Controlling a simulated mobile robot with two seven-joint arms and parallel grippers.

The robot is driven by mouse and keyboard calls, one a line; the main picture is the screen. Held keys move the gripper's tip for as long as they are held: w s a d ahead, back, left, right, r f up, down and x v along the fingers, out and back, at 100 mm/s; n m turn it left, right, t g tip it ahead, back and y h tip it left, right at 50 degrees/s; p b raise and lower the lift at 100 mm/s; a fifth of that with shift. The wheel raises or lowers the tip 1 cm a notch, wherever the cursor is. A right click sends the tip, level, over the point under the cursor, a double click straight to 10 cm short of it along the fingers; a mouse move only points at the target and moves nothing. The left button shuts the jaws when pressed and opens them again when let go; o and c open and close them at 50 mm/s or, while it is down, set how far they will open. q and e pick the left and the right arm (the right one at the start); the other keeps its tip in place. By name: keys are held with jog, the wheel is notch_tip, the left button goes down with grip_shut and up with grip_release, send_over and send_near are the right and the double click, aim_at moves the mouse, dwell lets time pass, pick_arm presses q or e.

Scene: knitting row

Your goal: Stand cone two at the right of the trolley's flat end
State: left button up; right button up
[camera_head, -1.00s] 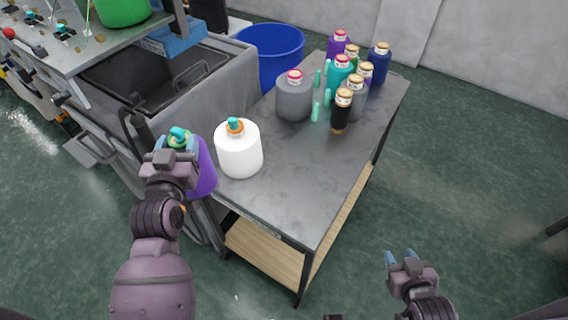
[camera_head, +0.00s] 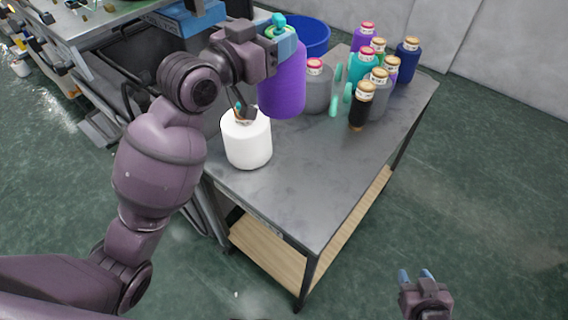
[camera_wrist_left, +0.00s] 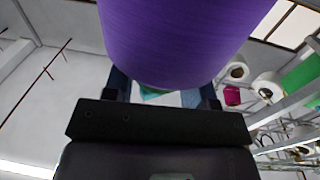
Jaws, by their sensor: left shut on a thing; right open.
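My left gripper (camera_head: 276,50) is shut on a purple cone (camera_head: 283,85) by its top, with a teal piece showing above the jaws. In the left wrist view the purple cone (camera_wrist_left: 175,35) fills the upper middle. I hold it above the trolley (camera_head: 310,190), just right of a white cone (camera_head: 247,145) that stands at the trolley's near left. Which one is cone two I cannot tell. My right gripper (camera_head: 416,277) is open and empty, over the floor to the right of the trolley.
A grey cone (camera_head: 318,92) and several coloured cones stand at the trolley's far end, with a black cone (camera_head: 362,106) nearest. Green pieces (camera_head: 346,93) stand among them. A blue bin (camera_head: 314,38) is behind. The trolley top's near right is clear.

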pick_arm(q)
jog(key=d+g, duration=0.1)
jog(key=d+m+h, duration=0.1)
jog(key=d+f+m+g+h, duration=0.1)
jog(key=shift+s+g+b, duration=0.25)
jog(key=shift+g+b, duration=0.05)
jog(key=shift+b, duration=0.05)
jog(key=s+d+f+m+g+h+b, duration=0.1)
jog(key=f+g+b, duration=0.1)
jog(key=f, duration=0.9)
jog(key=s+d+f+m+g+h+b, duration=0.2)
jog(key=f+b, duration=0.1)
jog(key=f, duration=0.9)
jog(key=shift+f+m+g+b, duration=0.15)
jog(key=shift+m+g+b, duration=0.15)
jog(key=o, duration=1)
jog(key=shift+s+f, duration=0.1)
jog(key=shift+f, duration=0.05)
jog(key=shift+c, duration=0.2)
jog(key=o, duration=0.4)
jog(key=shift+o, duration=0.2)
pick_arm(e)
jog(key=f, duration=0.5)
jog(key=shift+w+a+f, duration=0.2)
jog(key=shift+a+f, duration=0.1)
jog(key=shift+f, duration=0.1)
